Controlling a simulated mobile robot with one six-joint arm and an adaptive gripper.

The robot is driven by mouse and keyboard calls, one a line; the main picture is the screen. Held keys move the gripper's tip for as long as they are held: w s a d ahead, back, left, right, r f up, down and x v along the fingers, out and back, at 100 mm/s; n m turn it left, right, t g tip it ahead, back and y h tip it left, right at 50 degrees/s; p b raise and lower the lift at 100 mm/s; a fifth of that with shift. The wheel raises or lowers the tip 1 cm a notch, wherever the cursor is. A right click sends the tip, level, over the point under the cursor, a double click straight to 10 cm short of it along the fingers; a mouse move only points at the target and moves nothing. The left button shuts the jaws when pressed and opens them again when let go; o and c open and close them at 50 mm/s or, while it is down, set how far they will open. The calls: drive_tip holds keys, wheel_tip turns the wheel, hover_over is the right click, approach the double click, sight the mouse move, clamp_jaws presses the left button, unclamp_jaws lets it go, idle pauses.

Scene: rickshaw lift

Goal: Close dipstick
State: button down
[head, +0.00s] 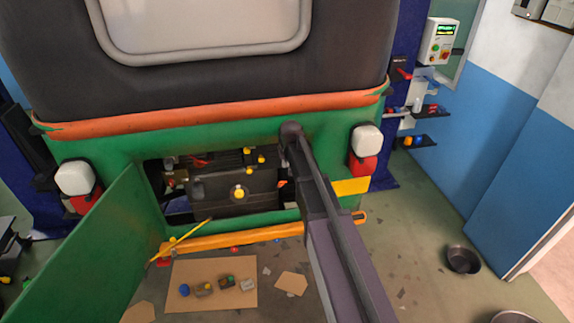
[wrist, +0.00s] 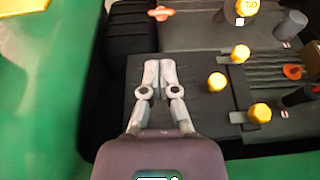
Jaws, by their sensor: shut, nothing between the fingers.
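My gripper (wrist: 160,70) is shut and empty in the wrist view. Its fingertips are together over a flat black panel of the engine (wrist: 200,101). An orange-red winged handle (wrist: 161,13) lies ahead of the fingertips, apart from them. A second orange-red handle (wrist: 292,71) sits far to the right. Several yellow caps (wrist: 217,82) stand right of the fingers, none touched. I cannot tell for certain which part is the dipstick. In the head view my arm reaches to the open engine bay (head: 205,193), and my gripper is hidden behind it.
The green hatch door (head: 95,250) hangs open at the left of the bay. A thin yellow rod (head: 182,240) slants below the opening. A cardboard sheet (head: 190,272) with small parts lies on the floor. A black bowl (head: 463,260) stands at the right.

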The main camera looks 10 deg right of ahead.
drive_tip(key=s+b+x, duration=0.1)
drive_tip(key=b+x, duration=0.8)
drive_tip(key=x, duration=0.1)
drive_tip(key=shift+f, duration=0.2)
drive_tip(key=shift+w+a, duration=0.1)
idle(0.6)
drive_tip(key=w+f+b, duration=0.4)
drive_tip(key=f+b, duration=0.1)
drive_tip(key=shift+w+f+b, duration=0.2)
drive_tip(key=shift+b, duration=0.15)
drive_tip(key=shift+r, duration=0.1)
idle(0.3)
drive_tip(key=s+r+n+t+p, duration=0.1)
drive_tip(key=s+r+p, duration=0.6)
drive_tip(key=r+p, duration=0.4)
drive_tip(key=shift+s+d+r+n+t+y, duration=0.3)
drive_tip(key=shift+d+r+n+t, duration=0.1)
drive_tip(key=shift+d+r, duration=0.1)
drive_tip(key=shift+w+f, duration=0.1)
drive_tip(key=shift+f, duration=0.05)
